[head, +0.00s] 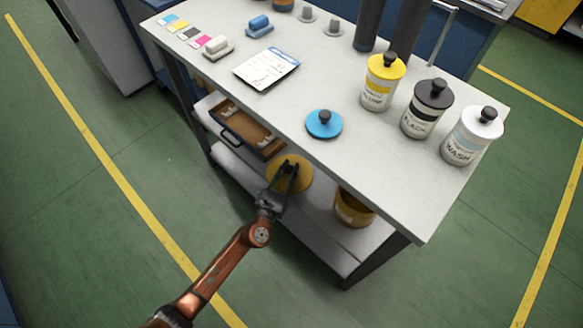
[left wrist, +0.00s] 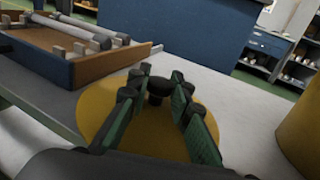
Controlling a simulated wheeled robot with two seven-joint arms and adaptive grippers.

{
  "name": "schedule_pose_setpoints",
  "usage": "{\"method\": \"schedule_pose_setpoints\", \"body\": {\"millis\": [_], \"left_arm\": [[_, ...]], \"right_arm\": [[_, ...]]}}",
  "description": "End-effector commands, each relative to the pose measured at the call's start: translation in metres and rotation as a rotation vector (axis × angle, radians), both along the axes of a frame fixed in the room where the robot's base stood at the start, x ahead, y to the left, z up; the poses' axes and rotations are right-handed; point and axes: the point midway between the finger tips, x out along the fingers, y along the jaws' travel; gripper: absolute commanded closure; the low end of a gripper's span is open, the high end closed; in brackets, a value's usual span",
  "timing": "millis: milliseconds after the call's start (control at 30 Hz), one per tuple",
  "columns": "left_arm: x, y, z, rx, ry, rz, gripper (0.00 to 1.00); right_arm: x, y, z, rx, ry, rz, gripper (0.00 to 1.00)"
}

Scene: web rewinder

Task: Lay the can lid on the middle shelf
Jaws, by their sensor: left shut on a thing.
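The can lid (head: 302,180) is a yellow disc with a black knob (left wrist: 160,88). My left gripper (head: 290,168) reaches in under the table top from the front and is shut on the knob, with the lid below its fingers. In the left wrist view the lid (left wrist: 100,108) looks flat, at or just above the pale shelf (left wrist: 245,100); I cannot tell whether it touches. The shelf also shows in the head view (head: 318,208), under the table top. My right gripper is not in view.
A brown tray (head: 232,122) with rollers lies left of the lid, close to it. A yellow can (head: 352,208) stands to its right. The table top (head: 300,100) overhangs the lid's far side and carries a blue lid (head: 323,126) and several cans.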

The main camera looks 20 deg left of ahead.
Motion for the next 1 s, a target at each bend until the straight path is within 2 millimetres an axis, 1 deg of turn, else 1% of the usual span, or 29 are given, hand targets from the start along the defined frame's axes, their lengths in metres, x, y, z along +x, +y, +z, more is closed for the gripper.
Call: {"method": "schedule_pose_setpoints", "body": {"millis": [200,367,400,633,900,1000], "left_arm": [[0.0004,-0.0001,0.0025,0.000,-0.003,0.000,1.00],[0.0003,-0.0001,-0.0022,0.001,-0.002,0.000,1.00],[0.0001,-0.0002,-0.0023,0.001,-0.001,0.000,0.79],[0.0001,-0.0001,-0.0014,0.000,-0.002,0.000,0.64],[0.0001,-0.0001,-0.0012,0.000,-0.002,0.000,0.63],[0.0001,-0.0001,0.0025,0.000,-0.003,0.000,0.63]], "right_arm": [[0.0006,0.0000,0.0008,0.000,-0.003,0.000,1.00],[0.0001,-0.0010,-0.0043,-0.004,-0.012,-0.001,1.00],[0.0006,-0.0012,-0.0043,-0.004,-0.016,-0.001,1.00],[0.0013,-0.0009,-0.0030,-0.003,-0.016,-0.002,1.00],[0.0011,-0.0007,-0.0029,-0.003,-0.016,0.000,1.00],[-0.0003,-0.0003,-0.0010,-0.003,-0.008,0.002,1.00]]}}
